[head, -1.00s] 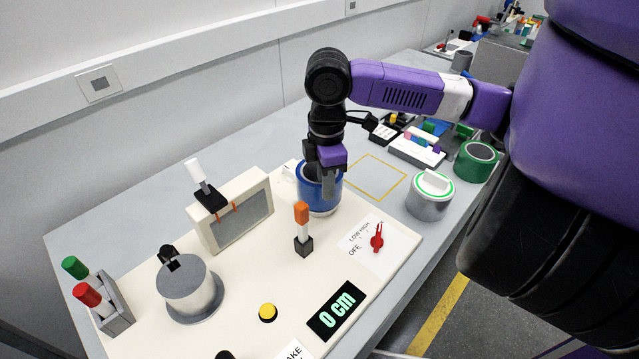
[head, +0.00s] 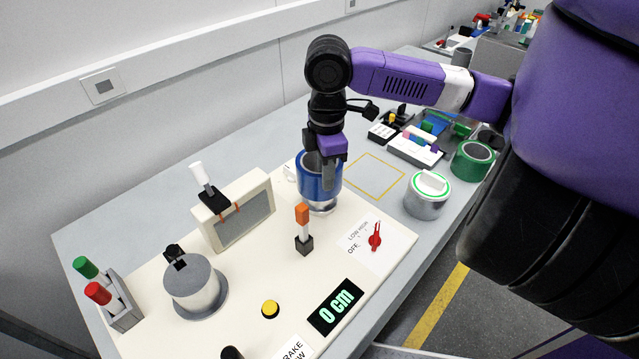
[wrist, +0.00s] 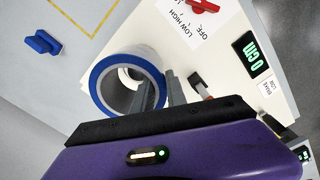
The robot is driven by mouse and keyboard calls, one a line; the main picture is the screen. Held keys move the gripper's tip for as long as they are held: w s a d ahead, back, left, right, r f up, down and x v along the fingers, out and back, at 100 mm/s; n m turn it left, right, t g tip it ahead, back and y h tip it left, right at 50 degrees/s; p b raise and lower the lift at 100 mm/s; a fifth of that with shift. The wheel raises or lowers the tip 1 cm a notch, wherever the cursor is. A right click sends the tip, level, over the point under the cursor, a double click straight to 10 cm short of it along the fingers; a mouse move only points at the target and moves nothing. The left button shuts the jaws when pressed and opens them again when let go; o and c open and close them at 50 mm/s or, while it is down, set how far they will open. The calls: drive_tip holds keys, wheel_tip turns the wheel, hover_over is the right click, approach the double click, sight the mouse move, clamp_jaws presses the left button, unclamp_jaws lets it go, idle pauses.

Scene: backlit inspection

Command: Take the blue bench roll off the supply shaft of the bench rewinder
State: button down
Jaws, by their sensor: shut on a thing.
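The blue bench roll (head: 318,178) has a blue outer wall and a pale core. My gripper (head: 325,178) is above it, pointing down, shut on its wall with one finger inside the ring and one outside. In the wrist view the roll (wrist: 98,85) shows its blue rim and white core beside the fingers (wrist: 158,92). The roll stands a little above the silver supply flange (head: 323,208) on the cream board of the bench rewinder (head: 225,318). The supply shaft is hidden, so I cannot tell whether the roll still surrounds it.
An orange-tipped lever (head: 303,225) stands close in front of the roll. A yellow outlined square (head: 372,176) on the table is empty. A grey roll (head: 427,200) and a green roll (head: 472,160) stand further right.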

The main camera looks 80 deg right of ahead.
drive_tip(key=shift+r+p, duration=1)
drive_tip(key=shift+r, duration=0.3)
drive_tip(key=shift+d, duration=0.1)
